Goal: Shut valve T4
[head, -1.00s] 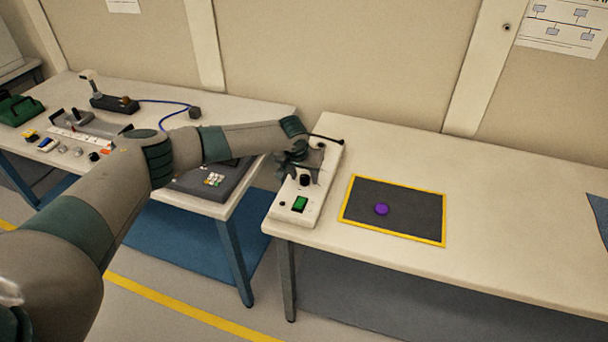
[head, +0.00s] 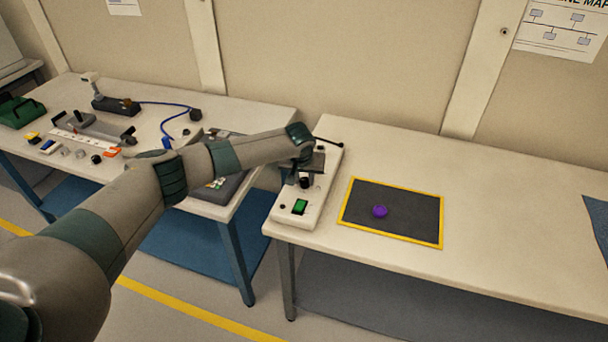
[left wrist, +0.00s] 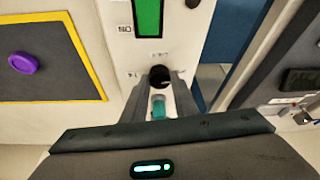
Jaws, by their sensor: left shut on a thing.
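A white box (head: 311,207) stands at the left end of the right table, with a green switch (head: 300,206) and a black knob (head: 305,182). My left gripper (head: 307,172) is over this box, pointing down at the knob. In the left wrist view the fingertips (left wrist: 160,78) lie on either side of the black knob (left wrist: 159,74) and look shut on it. A small teal piece with a pale end (left wrist: 158,107) shows between the fingers. The small labels are too blurred to read, so I cannot tell which part is marked T4. My right gripper is not in view.
A yellow-edged dark mat (head: 412,232) with a purple disc (head: 379,211) lies right of the box. The left table (head: 237,118) holds several devices, a blue cable (head: 166,125) and a green case (head: 20,110).

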